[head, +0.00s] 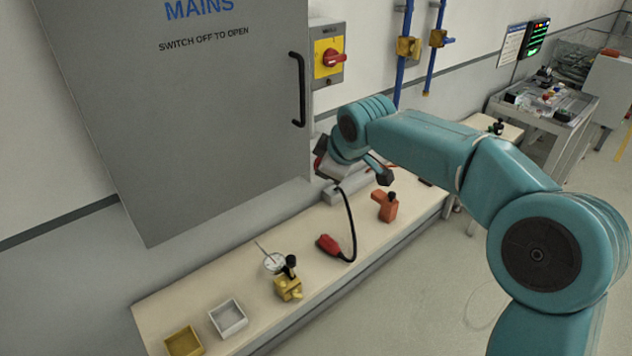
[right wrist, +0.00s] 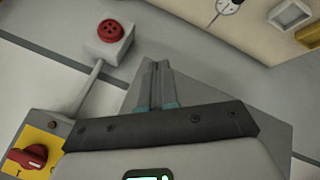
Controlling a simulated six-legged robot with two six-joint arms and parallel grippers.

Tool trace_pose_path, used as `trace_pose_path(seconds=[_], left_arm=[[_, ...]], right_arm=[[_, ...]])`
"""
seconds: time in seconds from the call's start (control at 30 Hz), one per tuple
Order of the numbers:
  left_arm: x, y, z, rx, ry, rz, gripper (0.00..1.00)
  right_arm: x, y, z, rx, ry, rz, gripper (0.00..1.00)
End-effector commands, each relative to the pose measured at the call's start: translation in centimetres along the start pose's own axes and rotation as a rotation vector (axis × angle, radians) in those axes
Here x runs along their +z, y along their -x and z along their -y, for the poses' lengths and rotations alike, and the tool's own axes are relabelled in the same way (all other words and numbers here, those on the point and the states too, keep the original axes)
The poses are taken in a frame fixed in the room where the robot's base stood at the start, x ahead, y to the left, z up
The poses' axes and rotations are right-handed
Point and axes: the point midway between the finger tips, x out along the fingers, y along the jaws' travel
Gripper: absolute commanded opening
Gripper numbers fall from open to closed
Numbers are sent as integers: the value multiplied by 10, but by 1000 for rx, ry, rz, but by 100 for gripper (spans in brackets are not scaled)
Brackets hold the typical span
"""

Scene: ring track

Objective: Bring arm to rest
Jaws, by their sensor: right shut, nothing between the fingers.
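My right arm (head: 420,140), teal, comes in from the right in the head view and reaches toward the wall beside the grey MAINS cabinet (head: 190,110). Its wrist is bent down over the back of the bench, and its fingers cannot be made out there. In the right wrist view my right gripper (right wrist: 157,68) has its fingers together with nothing between them. A grey surface lies behind the fingers. My left gripper is in neither view.
A yellow switch (head: 329,56) with a red knob is on the wall near my wrist. The bench (head: 215,280) holds an orange tool (head: 386,206), a red-ended cable (head: 328,244), a brass part (head: 288,286) and two trays. A red button (right wrist: 112,31) shows in the wrist view. Open floor lies right.

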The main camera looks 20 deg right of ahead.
Motion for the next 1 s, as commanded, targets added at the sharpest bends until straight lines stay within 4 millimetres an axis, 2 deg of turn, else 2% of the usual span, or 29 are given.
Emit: trace_pose_path(seconds=[0.2, 0.4, 0.53, 0.63, 0.67, 0.77, 0.8, 0.87, 0.9, 0.97, 1.0], left_arm=[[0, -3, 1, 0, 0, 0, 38], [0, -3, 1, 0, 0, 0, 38], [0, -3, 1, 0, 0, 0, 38], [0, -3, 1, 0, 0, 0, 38], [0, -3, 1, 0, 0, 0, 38], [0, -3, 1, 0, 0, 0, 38], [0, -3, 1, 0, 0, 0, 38], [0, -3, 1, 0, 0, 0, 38], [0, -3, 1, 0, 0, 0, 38], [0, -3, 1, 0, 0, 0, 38], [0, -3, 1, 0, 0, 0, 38]], right_arm=[[8, 30, -18, 1, -1, 0, 0], [11, 41, -23, -1, 0, 1, 0], [12, 39, -20, -7, -2, 2, 0], [14, 14, -5, -40, -25, 6, 0], [16, 1, 5, -59, -39, 9, 0], [27, -54, 50, -142, -116, 20, 0], [34, -78, 74, -181, -159, 27, 0], [47, -110, 111, -238, -232, 42, 0], [58, -129, 138, -274, -284, 56, 0], [76, -153, 179, -327, -369, 83, 0], [89, -166, 207, -360, -429, 105, 0]])
